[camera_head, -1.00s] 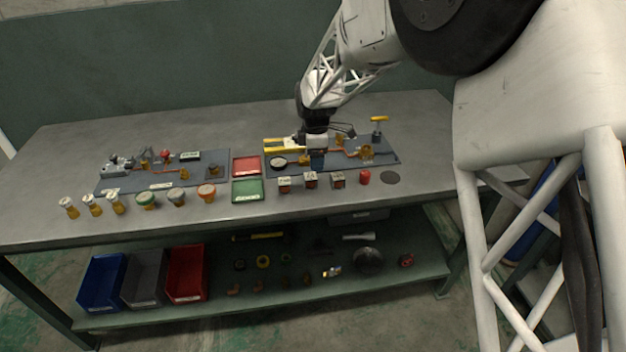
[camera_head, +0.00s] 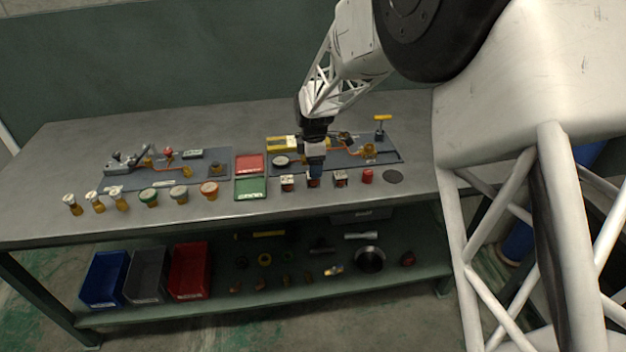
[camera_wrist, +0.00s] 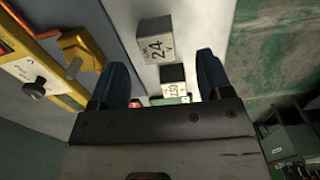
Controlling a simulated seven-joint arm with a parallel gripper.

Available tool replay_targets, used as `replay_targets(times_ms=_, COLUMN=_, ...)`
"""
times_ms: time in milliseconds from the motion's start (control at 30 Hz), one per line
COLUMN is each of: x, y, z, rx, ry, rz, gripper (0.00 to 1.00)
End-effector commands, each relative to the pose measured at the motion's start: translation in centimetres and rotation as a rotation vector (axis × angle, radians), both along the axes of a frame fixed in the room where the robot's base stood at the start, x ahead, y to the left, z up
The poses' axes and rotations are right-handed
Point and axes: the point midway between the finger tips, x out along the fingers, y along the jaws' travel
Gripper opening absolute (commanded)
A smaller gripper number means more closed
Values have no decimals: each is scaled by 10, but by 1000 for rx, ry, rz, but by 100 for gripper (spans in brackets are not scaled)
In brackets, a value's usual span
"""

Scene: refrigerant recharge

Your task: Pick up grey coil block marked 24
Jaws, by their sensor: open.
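The grey coil block marked 24 (camera_wrist: 155,40) shows in the wrist view at the top middle, its number facing up. My gripper (camera_wrist: 162,72) is open, with a dark blue finger on each side and nothing between them touching. The 24 block lies beyond the fingertips, apart from them. In the head view my gripper (camera_head: 316,171) hangs over the row of small blocks, at the middle one, partly hiding it. The labels are too small there to tell which is marked 24.
A second block with a white label (camera_wrist: 174,82) shows lower between the fingers. Neighbouring blocks stand left (camera_head: 287,183) and right (camera_head: 340,179), with a red cylinder (camera_head: 367,176) further right. A green tray (camera_head: 250,188) lies left. A yellow gauge unit (camera_head: 283,143) stands behind.

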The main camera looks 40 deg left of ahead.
Motion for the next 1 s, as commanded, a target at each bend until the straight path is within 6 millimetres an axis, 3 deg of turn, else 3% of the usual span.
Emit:
replay_targets(times_ms=333, x=0, y=0, z=-5, rx=-1, ry=1, rz=0, gripper=72)
replay_targets(times_ms=733, x=1, y=3, z=-45, rx=-1, ry=1, rz=0, gripper=72)
replay_targets(times_ms=1000, x=1, y=3, z=-51, rx=1, ry=-1, rz=0, gripper=72)
